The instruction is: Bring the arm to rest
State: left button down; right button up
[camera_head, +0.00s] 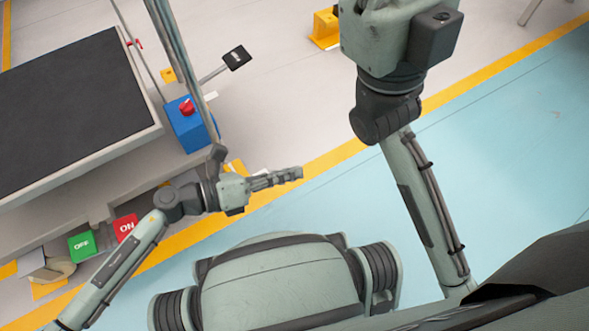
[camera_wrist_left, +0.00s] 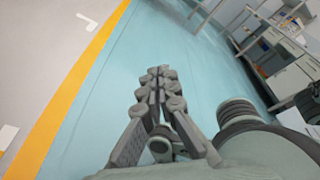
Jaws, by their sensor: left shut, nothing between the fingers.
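My left arm comes in from the lower left in the head view. Its gripper (camera_head: 284,176) is shut and empty, held out to the right over the floor near the yellow line. In the left wrist view the two fingers of the left gripper (camera_wrist_left: 158,75) meet at their tips, with nothing between them. My right arm reaches up on the right side of the head view. Its wrist is at the top, and its fingers are outside the frame.
A machine with a dark belt (camera_head: 70,105) stands at the left. Beside my left arm are a blue box with a red button (camera_head: 187,118), a green OFF block (camera_head: 82,246) and a red ON block (camera_head: 125,228). The blue floor (camera_head: 520,150) at the right is clear. Cabinets (camera_wrist_left: 280,60) stand farther off.

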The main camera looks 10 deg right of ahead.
pick_arm(q)
jog(key=shift+s+d+r+h, duration=0.1)
jog(key=shift+d+r+h, duration=0.1)
jog(key=shift+r, duration=0.3)
jog(key=shift+s+d+r+h, duration=0.1)
jog(key=shift+d+r, duration=0.05)
jog(key=shift+r, duration=0.3)
